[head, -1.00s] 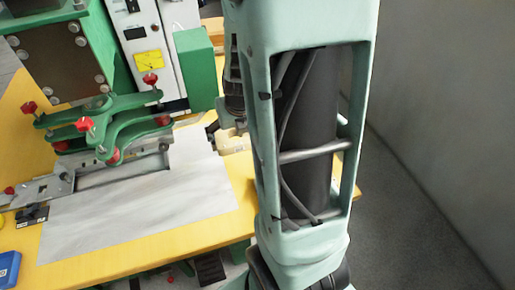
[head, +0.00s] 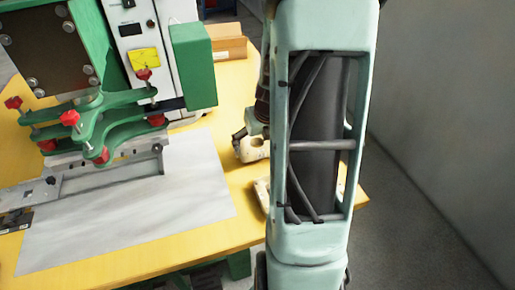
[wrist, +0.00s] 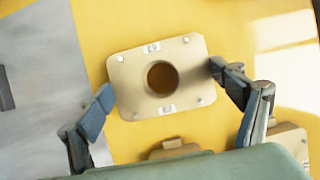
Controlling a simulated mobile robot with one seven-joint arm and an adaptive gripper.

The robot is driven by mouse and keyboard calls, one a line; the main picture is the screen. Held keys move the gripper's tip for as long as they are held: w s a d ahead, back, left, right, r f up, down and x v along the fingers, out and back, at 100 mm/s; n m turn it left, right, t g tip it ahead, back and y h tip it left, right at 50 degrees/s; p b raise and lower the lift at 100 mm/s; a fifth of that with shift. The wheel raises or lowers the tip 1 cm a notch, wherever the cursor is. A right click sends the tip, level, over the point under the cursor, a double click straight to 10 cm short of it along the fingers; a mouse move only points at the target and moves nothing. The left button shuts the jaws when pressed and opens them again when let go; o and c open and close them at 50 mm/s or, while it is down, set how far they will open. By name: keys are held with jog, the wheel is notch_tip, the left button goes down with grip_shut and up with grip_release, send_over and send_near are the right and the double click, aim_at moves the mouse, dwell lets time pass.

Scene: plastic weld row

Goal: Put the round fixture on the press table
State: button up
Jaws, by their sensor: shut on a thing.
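The round fixture (wrist: 185,80) is a beige plate with a round hole in its middle, white tags at two edges and small studs at the corners. In the wrist view it sits between the two fingers of my gripper (wrist: 162,92), which is shut on its opposite sides. In the head view the fixture (head: 254,149) is just right of the pale sheet, over the yellow press table (head: 225,115). My arm hides part of my gripper there. I cannot tell whether the fixture touches the tabletop.
A green press (head: 95,120) with red knobs stands at left over a metal slide and the pale sheet (head: 130,215). Other beige pieces (wrist: 290,145) (head: 262,190) lie near my gripper, partly hidden. A brown bin (head: 229,47) stands behind. A grey wall is at right.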

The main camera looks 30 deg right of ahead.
notch_tip(320, 180, down, 2)
jog(key=shift+f, duration=0.15)
jog(key=o, duration=1.4)
jog(key=shift+r, duration=0.2)
jog(key=shift+p+v, duration=2.15)
jog(key=shift+v, duration=3.8)
